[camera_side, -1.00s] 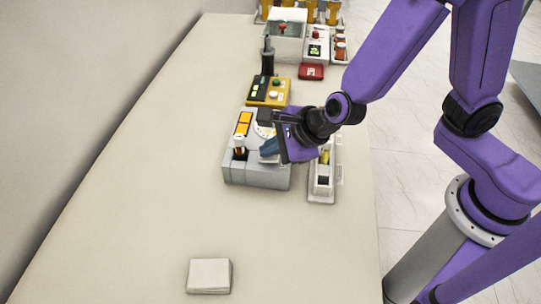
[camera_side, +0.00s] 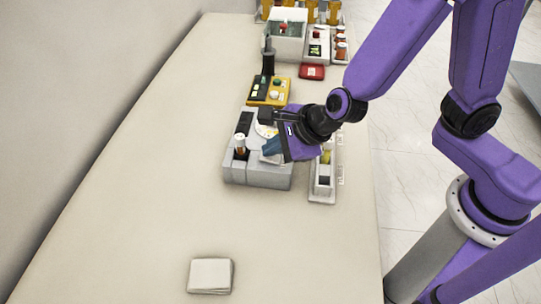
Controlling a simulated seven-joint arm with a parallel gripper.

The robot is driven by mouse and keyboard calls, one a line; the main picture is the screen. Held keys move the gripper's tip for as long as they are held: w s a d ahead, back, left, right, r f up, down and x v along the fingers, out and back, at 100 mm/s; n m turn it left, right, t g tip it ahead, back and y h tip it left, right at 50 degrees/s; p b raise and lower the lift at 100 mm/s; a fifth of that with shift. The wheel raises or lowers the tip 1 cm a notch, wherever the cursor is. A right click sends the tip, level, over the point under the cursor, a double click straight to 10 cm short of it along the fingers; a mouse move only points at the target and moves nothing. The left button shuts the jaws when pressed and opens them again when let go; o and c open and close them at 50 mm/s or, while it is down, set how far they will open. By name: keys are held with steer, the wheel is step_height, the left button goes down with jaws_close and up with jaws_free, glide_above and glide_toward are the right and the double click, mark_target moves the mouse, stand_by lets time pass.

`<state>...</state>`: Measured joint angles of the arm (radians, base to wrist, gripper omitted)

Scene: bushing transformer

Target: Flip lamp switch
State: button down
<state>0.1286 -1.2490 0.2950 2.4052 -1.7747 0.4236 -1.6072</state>
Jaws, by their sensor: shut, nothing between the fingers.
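The grey device (camera_side: 257,174) stands on the table near the middle of the view. Its rectangular panel (camera_side: 245,123) is dark. A small bottle with an orange-brown body and white cap (camera_side: 240,145) stands in the device's left part. A round white dial (camera_side: 264,129) shows partly behind my gripper. My gripper (camera_side: 268,152) is shut and empty, with its blue-grey fingertips low over the right part of the device. I cannot tell whether they touch it. No lamp switch is clearly visible; the gripper hides part of the device's top.
A narrow pale holder (camera_side: 324,184) stands close to the right of the device. A yellow-and-black button box (camera_side: 268,92), a red box (camera_side: 311,73) and a clear-walled container (camera_side: 286,45) stand behind. A white folded stack (camera_side: 210,275) lies in front. The table's left side is clear.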

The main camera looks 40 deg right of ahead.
mark_target(271, 158)
steer(key=shift+w+a+r, duration=0.15)
steer(key=shift+a+r, duration=0.05)
steer(key=shift+r, duration=1.05)
steer(key=shift+w+a+r, duration=0.1)
steer(key=shift+a+r, duration=0.05)
steer(key=shift+r, duration=1.1)
steer(key=shift+d+r, duration=0.1)
steer(key=shift+d, duration=0.05)
steer(key=s+d+r+m+g+h, duration=0.1)
steer(key=s+d+m, duration=0.2)
steer(key=d+m, duration=0.55)
steer(key=s+d+m+g+h, duration=0.15)
steer(key=d+m, duration=0.35)
steer(key=m, duration=0.7)
steer(key=s+d+m+g, duration=0.2)
steer(key=s+d+m, duration=0.1)
steer(key=s+m, duration=0.4)
steer(key=s+d+m+g, duration=0.2)
steer(key=s+d+m, duration=0.2)
steer(key=s+m, duration=0.4)
steer(key=shift+r+m, duration=0.35)
steer(key=shift+m, duration=0.9)
